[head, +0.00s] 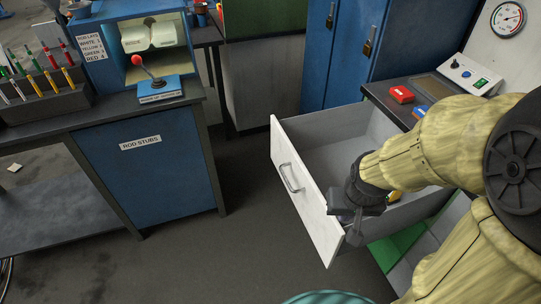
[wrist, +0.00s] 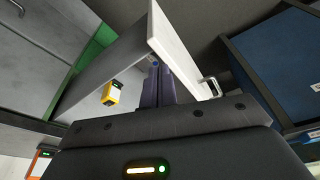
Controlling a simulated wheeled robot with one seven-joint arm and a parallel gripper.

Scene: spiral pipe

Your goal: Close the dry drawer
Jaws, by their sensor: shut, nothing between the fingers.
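A grey drawer with a white front panel (head: 302,193) stands pulled out from under the right-hand bench in the head view. No label is readable on it. Its metal handle (head: 290,178) is on the outer face; the handle also shows in the wrist view (wrist: 210,86). My gripper (head: 350,230) is shut and empty, by the right part of the drawer front. In the wrist view its fingers (wrist: 157,82) are close to the front panel (wrist: 178,50); I cannot tell whether they touch. My arm hides part of the drawer's inside.
A small yellow object (wrist: 111,93) lies inside the drawer. A workbench with a blue cabinet marked ROD STUBS (head: 148,175) stands at left. Blue lockers (head: 340,55) stand behind. A red block (head: 401,94) rests on the right-hand bench. The floor before the drawer front is clear.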

